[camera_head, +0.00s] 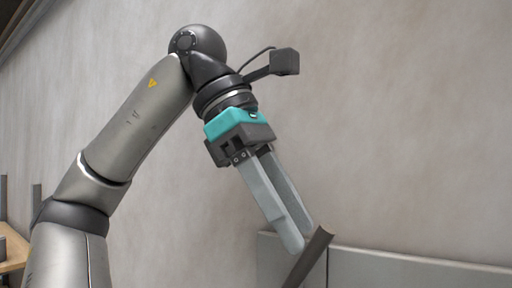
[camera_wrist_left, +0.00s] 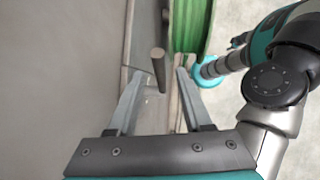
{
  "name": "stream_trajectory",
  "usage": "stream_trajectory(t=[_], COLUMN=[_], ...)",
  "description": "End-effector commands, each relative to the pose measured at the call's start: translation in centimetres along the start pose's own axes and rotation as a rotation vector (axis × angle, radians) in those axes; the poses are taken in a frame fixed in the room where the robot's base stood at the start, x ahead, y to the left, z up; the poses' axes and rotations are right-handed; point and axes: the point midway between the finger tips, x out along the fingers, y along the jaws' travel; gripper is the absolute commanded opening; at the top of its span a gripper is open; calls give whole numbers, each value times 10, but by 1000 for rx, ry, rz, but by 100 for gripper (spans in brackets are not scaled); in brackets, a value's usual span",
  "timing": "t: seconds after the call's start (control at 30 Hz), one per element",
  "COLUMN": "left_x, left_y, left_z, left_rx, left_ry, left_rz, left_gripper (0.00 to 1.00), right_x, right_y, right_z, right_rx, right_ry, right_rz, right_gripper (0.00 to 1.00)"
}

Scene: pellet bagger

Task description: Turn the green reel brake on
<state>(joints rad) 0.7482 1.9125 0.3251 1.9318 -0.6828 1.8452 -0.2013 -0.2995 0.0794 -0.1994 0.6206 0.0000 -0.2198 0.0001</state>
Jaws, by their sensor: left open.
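My left gripper (camera_head: 303,238) points down and to the right in the head view, open, with its fingertips beside a dark grey-brown bar (camera_head: 310,256). In the left wrist view the upper end of this bar (camera_wrist_left: 158,66) shows between the two open fingertips (camera_wrist_left: 161,74), with gaps visible on both sides. The bar looks like a lever; its lower end is hidden or out of frame. A green ribbed surface (camera_wrist_left: 188,28) shows beyond the fingertips, perhaps part of the green reel. I cannot tell the brake's state. My right gripper does not show.
A grey panel (camera_head: 400,270) stands along the bottom right of the head view, close to the fingertips. A plain wall (camera_head: 400,130) fills the background. A wooden surface (camera_head: 14,254) shows at far left. Pale floor (camera_wrist_left: 240,92) shows in the wrist view.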

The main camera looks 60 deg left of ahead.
Motion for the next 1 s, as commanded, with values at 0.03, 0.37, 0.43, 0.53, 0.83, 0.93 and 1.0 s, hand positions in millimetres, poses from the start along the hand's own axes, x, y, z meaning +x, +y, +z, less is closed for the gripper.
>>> stream_trajectory(t=[0.03,0.37,0.43,0.53,0.83,0.93,1.0], left_x=[-13,-66,-71,-75,-76,-76,-76], left_y=[1,0,0,0,0,0,0], left_z=[1,0,0,0,0,0,0], left_rx=[-5,-2,-2,0,1,0,0], left_ry=[0,1,0,1,1,1,1], left_rz=[1,-1,-1,-1,-2,-2,-2], left_gripper=[50,50,50,50,50,50,50], right_x=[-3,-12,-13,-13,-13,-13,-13], right_y=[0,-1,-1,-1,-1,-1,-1], right_z=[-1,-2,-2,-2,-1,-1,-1], right_rx=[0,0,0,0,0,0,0], right_ry=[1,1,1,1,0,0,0], right_rz=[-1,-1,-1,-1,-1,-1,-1], right_gripper=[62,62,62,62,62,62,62])
